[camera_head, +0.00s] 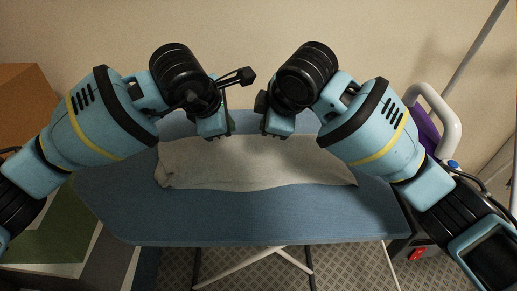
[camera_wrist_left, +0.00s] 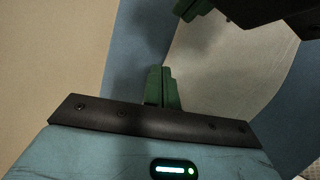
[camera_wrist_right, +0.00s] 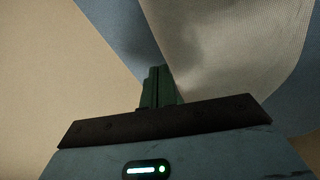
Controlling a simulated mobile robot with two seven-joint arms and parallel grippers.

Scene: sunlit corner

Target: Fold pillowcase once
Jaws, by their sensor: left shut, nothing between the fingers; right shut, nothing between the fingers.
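The pale off-white pillowcase (camera_head: 265,168) lies as a wide, shallow strip across the blue ironing board (camera_head: 255,220). Its far edge is partly hidden behind my arms, and I cannot tell how many layers it has. My left gripper (camera_head: 228,126) is shut and empty near the cloth's far edge. Its green fingers (camera_wrist_left: 163,88) show together in the left wrist view, with the cloth (camera_wrist_left: 225,70) to their right. My right gripper (camera_head: 270,126) is shut and empty, a short gap to the right. In the right wrist view its fingers (camera_wrist_right: 157,87) are together beside the cloth (camera_wrist_right: 225,50).
A beige wall (camera_head: 260,50) stands behind the board. A brown box (camera_head: 25,100) is at the left. A white tubular frame with something purple (camera_head: 425,128) stands at the right. The board's near part is bare.

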